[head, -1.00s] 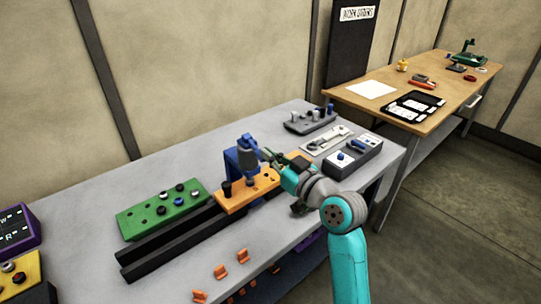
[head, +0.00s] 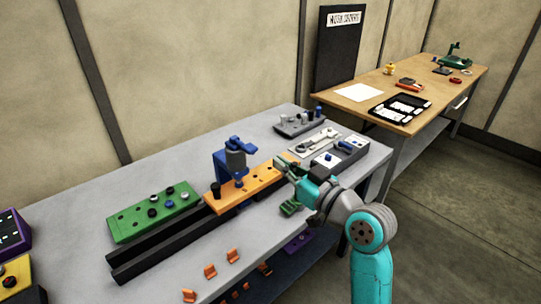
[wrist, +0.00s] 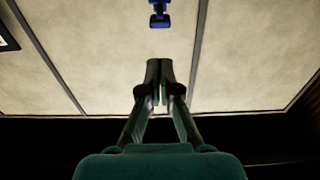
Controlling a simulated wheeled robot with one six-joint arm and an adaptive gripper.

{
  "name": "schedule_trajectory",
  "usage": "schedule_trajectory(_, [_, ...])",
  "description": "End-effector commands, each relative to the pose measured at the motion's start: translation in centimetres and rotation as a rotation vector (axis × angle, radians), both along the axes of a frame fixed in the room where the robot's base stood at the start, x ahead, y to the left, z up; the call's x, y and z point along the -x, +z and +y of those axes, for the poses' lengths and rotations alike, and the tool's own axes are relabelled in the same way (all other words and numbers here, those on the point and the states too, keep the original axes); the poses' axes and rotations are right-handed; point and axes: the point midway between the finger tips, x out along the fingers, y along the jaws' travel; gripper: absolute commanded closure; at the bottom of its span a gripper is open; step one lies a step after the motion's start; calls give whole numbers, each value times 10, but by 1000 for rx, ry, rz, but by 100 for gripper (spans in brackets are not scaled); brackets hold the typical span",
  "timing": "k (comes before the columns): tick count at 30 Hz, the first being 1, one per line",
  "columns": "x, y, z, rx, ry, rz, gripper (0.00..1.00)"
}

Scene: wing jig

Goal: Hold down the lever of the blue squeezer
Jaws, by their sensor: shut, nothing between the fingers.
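The blue squeezer (head: 220,168) stands at the back edge of the orange block on the grey bench, in the middle of the head view. A blue part (wrist: 159,14), which looks like the squeezer, shows at the top centre there, beyond the fingertips.
The orange block (head: 262,178) sits on dark rails (head: 160,250). A green block (head: 132,222) with knobs is to the left. Grey fixtures (head: 290,128) and a white-topped box (head: 325,161) stand behind my gripper. Orange clips (head: 210,271) line the bench's front.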

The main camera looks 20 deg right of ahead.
Motion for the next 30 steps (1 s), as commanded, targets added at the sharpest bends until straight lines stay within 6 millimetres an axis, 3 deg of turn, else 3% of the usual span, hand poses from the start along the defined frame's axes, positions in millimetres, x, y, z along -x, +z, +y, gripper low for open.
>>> schedule_trajectory(7, [18, -2, -8, 0, 0, -2, 100])
schedule_trajectory(23, [19, -3, -8, -1, 0, -1, 100])
schedule_trajectory(26, [21, -13, -8, -12, -12, 12, 100])
schedule_trajectory(30, [32, -46, -8, -50, -58, 47, 100])
